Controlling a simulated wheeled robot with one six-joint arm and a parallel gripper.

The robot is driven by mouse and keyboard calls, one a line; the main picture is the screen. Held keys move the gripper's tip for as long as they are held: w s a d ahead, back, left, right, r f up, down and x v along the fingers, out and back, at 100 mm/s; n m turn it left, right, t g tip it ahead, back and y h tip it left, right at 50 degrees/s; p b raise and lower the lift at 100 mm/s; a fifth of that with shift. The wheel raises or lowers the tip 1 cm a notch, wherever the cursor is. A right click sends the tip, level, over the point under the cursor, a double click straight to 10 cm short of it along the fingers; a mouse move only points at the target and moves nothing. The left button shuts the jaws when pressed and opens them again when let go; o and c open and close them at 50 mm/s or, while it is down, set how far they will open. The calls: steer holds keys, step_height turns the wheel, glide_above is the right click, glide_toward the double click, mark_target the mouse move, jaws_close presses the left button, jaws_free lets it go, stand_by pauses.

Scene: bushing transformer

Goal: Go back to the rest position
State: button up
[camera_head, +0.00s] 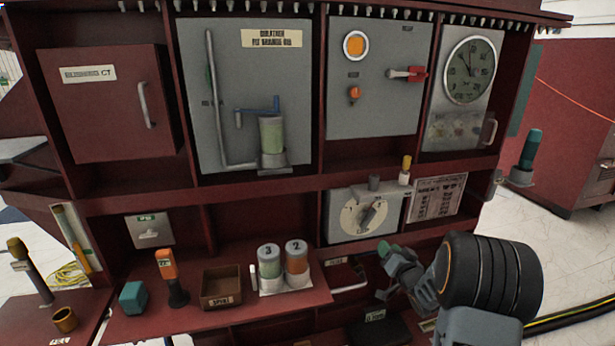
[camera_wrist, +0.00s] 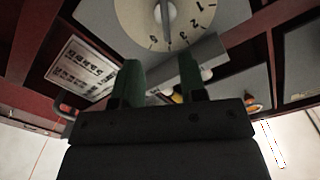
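My gripper (camera_wrist: 161,78) shows two green fingers standing apart with a gap between them, and I see nothing held there. In the head view my gripper (camera_head: 388,262) is at the lower right, in front of the cabinet and below the dial panel. The dial panel (camera_head: 342,226) has a round white numbered face and a grey knob (camera_head: 368,216). In the wrist view the dial (camera_wrist: 192,18) is beyond the fingertips, with a visible space between. The fingertips are partly hidden in the head view.
The red cabinet has a gauge (camera_head: 470,70), a red-handled switch (camera_head: 408,74) and a lever panel (camera_head: 225,60). The lower shelf holds two labelled cylinders (camera_head: 269,262) (camera_head: 296,258), a small brown box (camera_head: 221,288) and an orange-topped tool (camera_head: 167,264). Open floor (camera_head: 500,220) lies right.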

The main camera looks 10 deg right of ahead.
steer(key=s+d+f+g+h, duration=0.3)
steer(key=f+g+h, duration=0.15)
steer(key=f, duration=0.25)
steer(key=s+a+r+g+p, duration=0.2)
steer(key=s+r+g+p, duration=0.15)
steer(key=s+g, duration=0.4)
steer(key=s+a+r+n+g+y+p, duration=0.1)
steer(key=s+a+r+n+p, duration=0.1)
steer(key=s+a+r+p, duration=0.4)
steer(key=s+a+r+n+g+y+p, duration=0.1)
steer(key=s+a+r+p, duration=0.4)
steer(key=r, duration=1.2)
steer(key=s+a+n, duration=0.1)
steer(key=s+a, duration=0.3)
steer(key=a, duration=0.2)
steer(key=shift+s+a+r+n+y+p, duration=0.15)
steer(key=shift+s+r+n+y+p, duration=0.05)
steer(key=shift+s+n+y+p, duration=0.15)
